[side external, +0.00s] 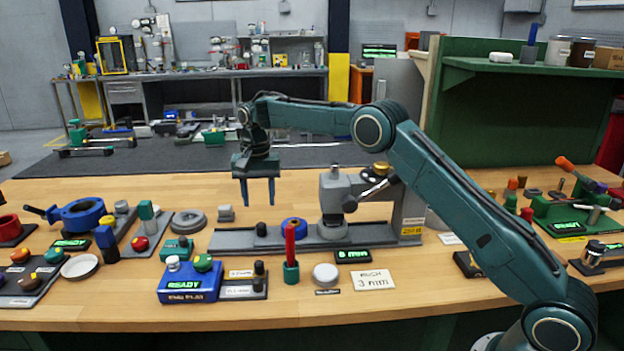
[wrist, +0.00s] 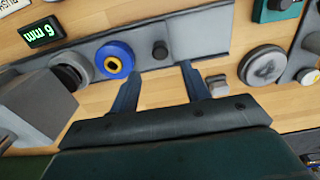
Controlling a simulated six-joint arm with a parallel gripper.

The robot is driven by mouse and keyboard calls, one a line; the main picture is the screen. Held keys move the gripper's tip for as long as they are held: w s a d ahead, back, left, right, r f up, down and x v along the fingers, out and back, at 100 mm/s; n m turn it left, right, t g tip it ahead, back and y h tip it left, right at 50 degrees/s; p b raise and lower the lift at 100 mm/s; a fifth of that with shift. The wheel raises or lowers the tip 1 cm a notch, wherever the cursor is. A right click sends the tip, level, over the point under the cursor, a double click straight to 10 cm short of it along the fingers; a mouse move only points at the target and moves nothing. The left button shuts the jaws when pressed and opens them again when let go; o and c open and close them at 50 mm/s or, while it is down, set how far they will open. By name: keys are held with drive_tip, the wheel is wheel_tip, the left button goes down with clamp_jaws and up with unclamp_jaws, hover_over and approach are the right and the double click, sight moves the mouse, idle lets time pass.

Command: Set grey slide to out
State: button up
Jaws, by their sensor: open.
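A long grey base (side external: 232,240) lies on the bench and carries a black knob (side external: 262,229) near its left end; I cannot tell for certain which part is the grey slide. In the wrist view the knob (wrist: 160,50) stands on a grey plate (wrist: 200,36), beyond and between my fingertips. My gripper (side external: 259,200) points down, open and empty, above and apart from the knob. In the wrist view my gripper (wrist: 159,72) shows two blue fingers spread apart. A blue ring (side external: 293,227) sits right of the knob; it also shows in the wrist view (wrist: 114,60).
A grey press-like fixture (side external: 333,192) with a lever stands at the base's right end. A small grey block (side external: 226,213) and round grey disc (side external: 188,221) lie left. In front stand a red-handled tool (side external: 290,246), a lit mm display (side external: 353,256) and a blue READY box (side external: 188,287).

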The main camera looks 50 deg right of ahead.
drive_tip(key=s+r+n+t, duration=0.1)
drive_tip(key=s+r, duration=0.5)
drive_tip(key=r, duration=0.2)
drive_tip(key=s+r+n, duration=0.2)
drive_tip(key=s+r, duration=0.4)
drive_tip(key=r, duration=0.3)
drive_tip(key=shift+a+r+t, duration=0.15)
drive_tip(key=shift+t, duration=0.25)
idle(0.3)
idle(0.4)
